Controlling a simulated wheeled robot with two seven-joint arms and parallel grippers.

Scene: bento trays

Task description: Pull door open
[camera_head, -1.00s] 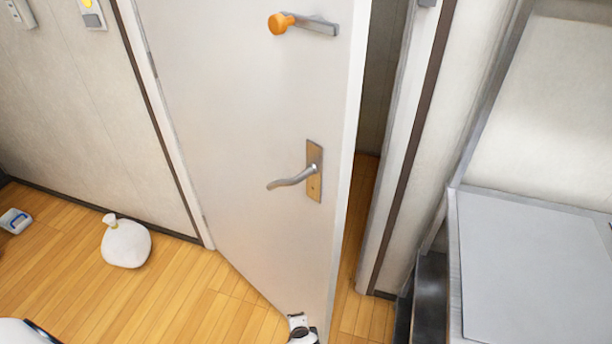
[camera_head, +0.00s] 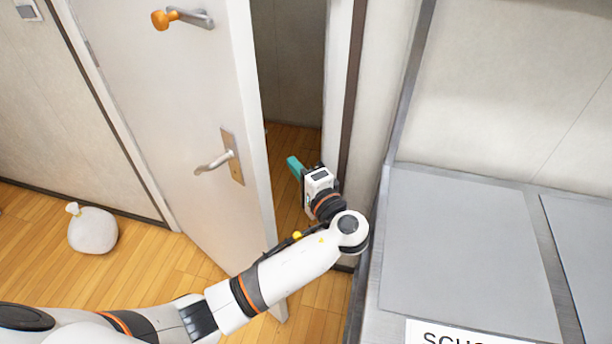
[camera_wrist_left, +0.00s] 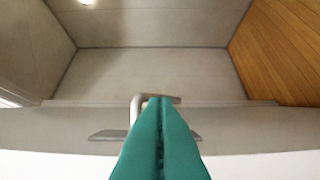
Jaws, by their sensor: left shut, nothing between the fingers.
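The white door (camera_head: 165,95) stands ajar in the head view, with a gap between its free edge and the door frame (camera_head: 338,75). Its lever handle (camera_head: 216,160) sits on a metal plate on the near face. My left gripper (camera_head: 293,165) is at the gap, to the right of the door's edge, with teal fingers shut and empty. In the left wrist view the shut fingers (camera_wrist_left: 160,110) overlap a metal handle (camera_wrist_left: 137,108). I cannot tell whether they touch it. My right gripper is not in view.
An orange-knobbed fitting (camera_head: 180,18) is high on the door. A white tied bag (camera_head: 92,230) lies on the wooden floor at left. A grey-topped counter (camera_head: 455,245) stands close on the right of my left arm.

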